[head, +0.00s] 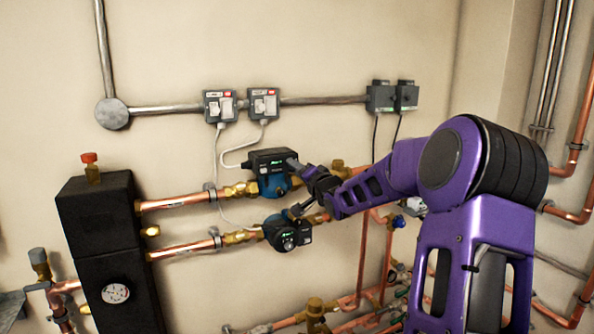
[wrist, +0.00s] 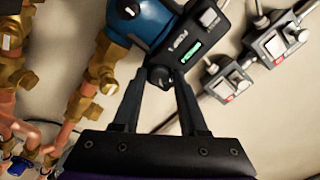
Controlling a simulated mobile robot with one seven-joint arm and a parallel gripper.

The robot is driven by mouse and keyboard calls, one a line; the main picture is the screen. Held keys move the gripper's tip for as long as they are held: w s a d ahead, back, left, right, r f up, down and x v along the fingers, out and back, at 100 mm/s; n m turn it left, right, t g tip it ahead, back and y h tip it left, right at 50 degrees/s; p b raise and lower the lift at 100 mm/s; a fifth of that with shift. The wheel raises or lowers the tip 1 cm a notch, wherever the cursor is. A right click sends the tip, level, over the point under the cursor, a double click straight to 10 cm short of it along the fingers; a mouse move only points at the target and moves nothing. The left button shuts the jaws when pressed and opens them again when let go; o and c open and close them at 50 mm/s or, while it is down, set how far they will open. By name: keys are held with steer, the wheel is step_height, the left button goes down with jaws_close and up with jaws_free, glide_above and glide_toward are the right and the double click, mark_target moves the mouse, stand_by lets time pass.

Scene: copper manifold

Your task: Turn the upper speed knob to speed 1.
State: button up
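The upper pump (head: 268,158) has a black control box on a blue body. In the wrist view its box (wrist: 195,40) shows a green-lit display, and its round black speed knob (wrist: 159,77) is at the near corner. My gripper (wrist: 158,80) has its two black fingers spread, with the tips on either side of the knob. The gap on each side looks very small, and I cannot tell whether the fingers touch it. In the head view my gripper (head: 298,168) is at the right end of the upper pump's box and hides the knob. The knob's setting is not readable.
The lower pump (head: 286,234), with its own dark knob, sits just below. Copper pipes (head: 182,202) run left to a black manifold block (head: 108,240). Two switch boxes (head: 219,106) are on the wall above, with cables hanging down.

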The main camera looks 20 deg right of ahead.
jaws_close()
steer(key=shift+d+f+n+b, duration=0.1)
steer(key=shift+n+b, duration=2.05)
steer(key=shift+n, duration=2.3)
steer(key=shift+d+f+n+b, duration=0.1)
steer(key=shift+n+b, duration=2)
steer(key=shift+n, duration=2.35)
steer(key=shift+r, duration=0.1)
steer(key=shift+o, duration=2)
jaws_free()
